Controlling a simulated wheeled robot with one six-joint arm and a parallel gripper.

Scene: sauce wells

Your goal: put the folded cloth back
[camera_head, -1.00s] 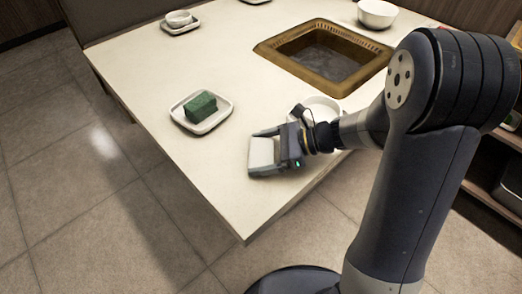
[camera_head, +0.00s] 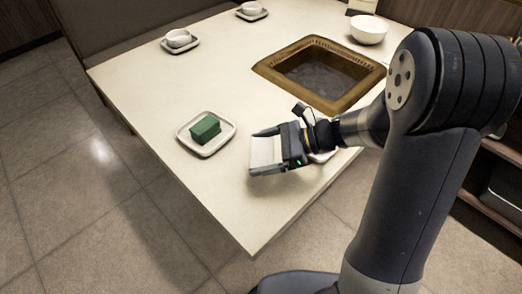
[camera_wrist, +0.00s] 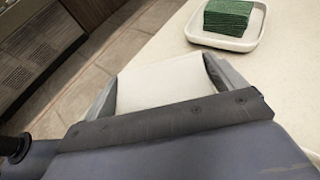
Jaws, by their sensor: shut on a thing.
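My gripper (camera_head: 265,155) is shut on a flat, pale folded cloth (camera_head: 263,152). In the wrist view the cloth (camera_wrist: 163,82) lies between the two fingers (camera_wrist: 160,75). The held cloth is over the near part of the table (camera_head: 215,185); I cannot tell whether it touches the top. A small white tray (camera_head: 187,141) with a green layered block (camera_head: 205,128) on it is just left of the gripper. In the wrist view the tray (camera_wrist: 212,44) and green block (camera_wrist: 228,17) are at the upper right.
A square brass-rimmed well (camera_head: 290,77) is set in the table behind the gripper. A white dish (camera_head: 322,157) is partly hidden behind my wrist. Cups on saucers (camera_head: 178,40) and a white bowl (camera_head: 368,30) stand farther back. The near table corner is bare.

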